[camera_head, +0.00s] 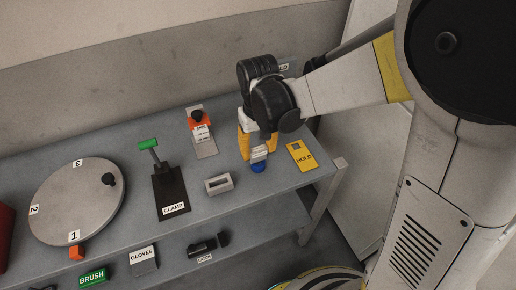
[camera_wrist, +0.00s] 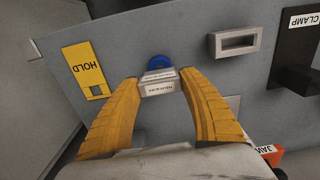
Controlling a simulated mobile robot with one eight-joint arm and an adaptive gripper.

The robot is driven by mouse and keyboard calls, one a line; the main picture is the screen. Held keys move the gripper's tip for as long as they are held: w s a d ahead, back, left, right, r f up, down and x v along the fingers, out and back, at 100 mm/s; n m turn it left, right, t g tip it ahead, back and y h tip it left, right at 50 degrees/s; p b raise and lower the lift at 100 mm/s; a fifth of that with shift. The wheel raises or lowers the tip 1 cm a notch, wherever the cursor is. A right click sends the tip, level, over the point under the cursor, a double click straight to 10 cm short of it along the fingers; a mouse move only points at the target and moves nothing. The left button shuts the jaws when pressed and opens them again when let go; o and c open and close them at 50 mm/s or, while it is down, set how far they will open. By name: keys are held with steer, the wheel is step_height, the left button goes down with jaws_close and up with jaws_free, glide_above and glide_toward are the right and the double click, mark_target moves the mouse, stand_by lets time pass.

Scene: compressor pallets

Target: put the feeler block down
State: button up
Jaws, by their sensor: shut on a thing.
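The feeler block (camera_wrist: 160,85) is a small pale block with printed lettering and a blue round end. It sits between the yellow fingers of my gripper (camera_wrist: 160,92) in the wrist view. In the head view my gripper (camera_head: 258,150) points down over the right part of the table, shut on the feeler block (camera_head: 259,155). The blue end (camera_head: 258,167) shows below the fingers. I cannot tell whether the block touches the tabletop.
A yellow HOLD card (camera_head: 302,156) lies right of my gripper. A grey hollow block (camera_head: 218,184) lies to the left, then the black clamp (camera_head: 171,192) with a green handle. An orange-and-white device (camera_head: 199,132) stands behind. A numbered round disc (camera_head: 75,200) is far left. Bare tabletop (camera_head: 285,181) lies in front.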

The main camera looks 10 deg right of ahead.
mark_target(259, 149)
steer(key=shift+f, duration=0.2)
steer(key=o, duration=1.4)
steer(key=shift+c, duration=0.2)
step_height(259, 149, up, 13)
steer(key=p, duration=0.5)
steer(key=s+d+r+m+t, duration=0.1)
steer(key=s+d+r+t, duration=0.2)
steer(key=s+d, duration=0.2)
steer(key=s+d+r+m+t, duration=0.2)
steer(key=s+d+t, duration=0.2)
steer(key=d, duration=0.4)
steer(key=shift+s+d+r, duration=0.25)
steer(key=shift+s+r, duration=0.15)
steer(key=shift+s, duration=0.5)
steer(key=shift+f+b, duration=0.75)
steer(key=shift+f, duration=0.05)
